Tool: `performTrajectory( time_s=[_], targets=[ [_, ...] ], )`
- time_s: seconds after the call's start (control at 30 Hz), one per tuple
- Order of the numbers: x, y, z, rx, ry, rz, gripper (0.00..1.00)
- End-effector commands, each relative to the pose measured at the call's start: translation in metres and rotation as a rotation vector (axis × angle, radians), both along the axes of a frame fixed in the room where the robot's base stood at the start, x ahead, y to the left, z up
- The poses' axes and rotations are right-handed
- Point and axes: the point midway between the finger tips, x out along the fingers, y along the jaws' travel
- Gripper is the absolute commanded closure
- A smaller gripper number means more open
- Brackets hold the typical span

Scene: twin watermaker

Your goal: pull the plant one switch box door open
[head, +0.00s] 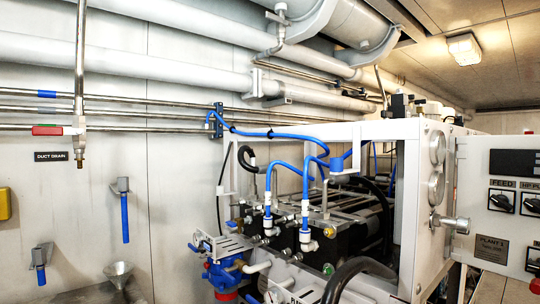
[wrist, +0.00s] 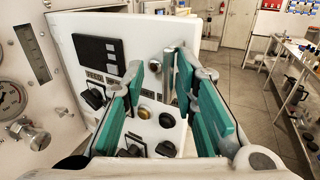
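The plant one switch box door (wrist: 135,60) is a white panel with a black display, several black rotary switches, a yellow button and a dark button. In the head view it is cut off at the right edge, with a "PLANT 1" label on it (head: 510,220). It stands at an angle to the gauge panel; I cannot tell how far it is open. My gripper (wrist: 169,66) has teal finger pads spread apart, with the fingertips near the door's right edge. The door's face shows between the fingers. Contact is unclear. My gripper is not visible in the head view.
A white gauge panel (wrist: 38,100) with a protruding knob (wrist: 30,134) stands left of the door. A workbench (wrist: 290,75) with items lines the right side. Bare floor (wrist: 250,95) lies between. Pumps with blue hoses (head: 287,185) fill the middle of the head view.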

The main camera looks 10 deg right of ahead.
Motion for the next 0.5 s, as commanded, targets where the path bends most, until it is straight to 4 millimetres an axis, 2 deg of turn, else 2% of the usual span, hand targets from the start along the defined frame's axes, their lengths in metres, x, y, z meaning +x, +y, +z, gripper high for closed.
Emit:
performTrajectory(
  time_s=[0.03, 0.37, 0.5],
  targets=[
    [0.0078, 0.0051, -0.0003, -0.005, 0.004, 0.021, 0.72],
    [0.0065, 0.0043, 0.0002, -0.003, 0.002, 0.017, 0.72],
    [0.0064, 0.0044, 0.0089, -0.007, 0.001, 0.019, 0.72]
  ],
)
